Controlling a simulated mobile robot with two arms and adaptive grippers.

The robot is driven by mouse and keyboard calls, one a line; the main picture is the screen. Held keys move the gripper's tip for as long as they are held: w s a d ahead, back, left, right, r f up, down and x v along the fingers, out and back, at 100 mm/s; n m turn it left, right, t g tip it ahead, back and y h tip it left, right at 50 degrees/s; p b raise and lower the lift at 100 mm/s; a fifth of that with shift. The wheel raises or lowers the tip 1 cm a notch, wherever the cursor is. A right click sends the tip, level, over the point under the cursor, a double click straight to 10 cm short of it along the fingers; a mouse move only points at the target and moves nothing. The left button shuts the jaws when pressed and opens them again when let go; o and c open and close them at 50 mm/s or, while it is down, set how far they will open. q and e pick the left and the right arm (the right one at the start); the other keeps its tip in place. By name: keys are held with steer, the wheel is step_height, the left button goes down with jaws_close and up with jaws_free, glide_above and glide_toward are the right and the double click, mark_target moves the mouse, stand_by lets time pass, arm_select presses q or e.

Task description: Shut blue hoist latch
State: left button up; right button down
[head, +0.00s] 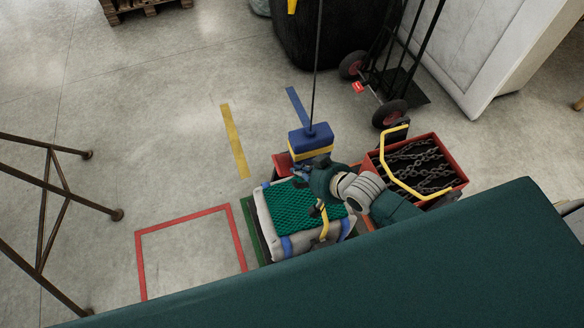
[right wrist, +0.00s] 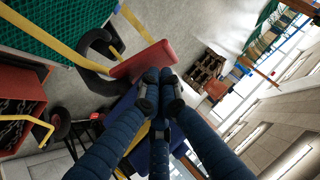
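The blue hoist block (head: 310,140) with a yellow band hangs on a dark cable above a net bundle (head: 300,210). In the right wrist view a dark curved hook (right wrist: 92,50) shows beside a red plate (right wrist: 143,60), which looks like the latch. Whether the plate fully closes the hook mouth is unclear. My right gripper (right wrist: 160,92) has its blue fingers drawn together, tips at the plate's lower edge; contact cannot be made out. It also shows in the head view (head: 306,176), just under the block. The block is partly hidden behind my fingers. My left gripper is out of view.
A red crate of chains (head: 415,168) with a yellow bar stands right of the bundle. A hand truck (head: 385,85) is behind it. A rusty frame (head: 50,210) stands left.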

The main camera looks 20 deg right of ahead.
mark_target(284, 167)
steer(key=shift+x, duration=2.05)
